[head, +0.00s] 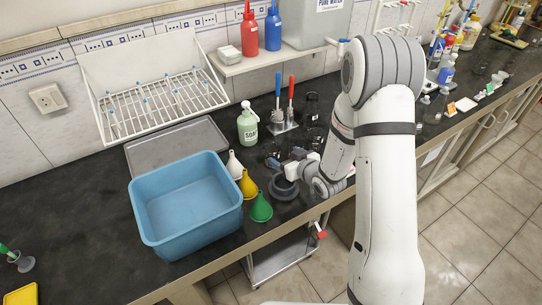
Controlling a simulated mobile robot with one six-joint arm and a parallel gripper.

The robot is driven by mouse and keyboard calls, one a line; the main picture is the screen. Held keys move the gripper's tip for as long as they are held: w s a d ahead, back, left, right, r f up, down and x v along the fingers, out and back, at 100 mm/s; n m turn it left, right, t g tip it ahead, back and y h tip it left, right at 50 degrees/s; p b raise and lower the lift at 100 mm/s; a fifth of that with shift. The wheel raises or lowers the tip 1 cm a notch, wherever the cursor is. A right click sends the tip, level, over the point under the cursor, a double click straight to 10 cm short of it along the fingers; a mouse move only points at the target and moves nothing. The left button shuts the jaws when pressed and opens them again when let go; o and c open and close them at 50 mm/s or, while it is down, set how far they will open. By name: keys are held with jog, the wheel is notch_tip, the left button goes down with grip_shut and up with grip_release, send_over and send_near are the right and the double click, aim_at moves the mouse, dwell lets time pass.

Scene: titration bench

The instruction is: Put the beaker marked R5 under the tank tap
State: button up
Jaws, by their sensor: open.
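The water tank (312,22), labelled "PURE WATER", stands on the wall shelf. Its tap (343,41) sticks out at the right, just above my arm. Several dark, clear glass vessels (311,112) stand on the black bench behind my gripper. No R5 mark can be read on any of them, so I cannot tell which is the beaker. My gripper (284,160) is open, low over the bench between the funnels and the glassware, with blue finger parts showing. The space between its fingers is too small to make out. My arm hides part of the bench below the tap.
A blue basin (186,222), white, yellow and green funnels (261,209), a soap bottle (248,124) and a dark round object (284,188) crowd the gripper's left and front. A brush stand (281,121) is behind. The bench's far left is mostly clear.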

aim_at(268, 145)
jog(key=p+x, duration=0.1)
jog(key=x, duration=0.2)
jog(key=p+x, duration=0.1)
jog(key=x, duration=0.2)
jog(key=shift+w+a+p, duration=0.2)
jog(key=shift+a+p, duration=0.2)
jog(key=shift+a, duration=0.1)
jog(key=c, duration=1.4)
jog(key=shift+r, duration=0.1)
jog(key=shift+c, duration=0.2)
jog(key=shift+r, duration=0.1)
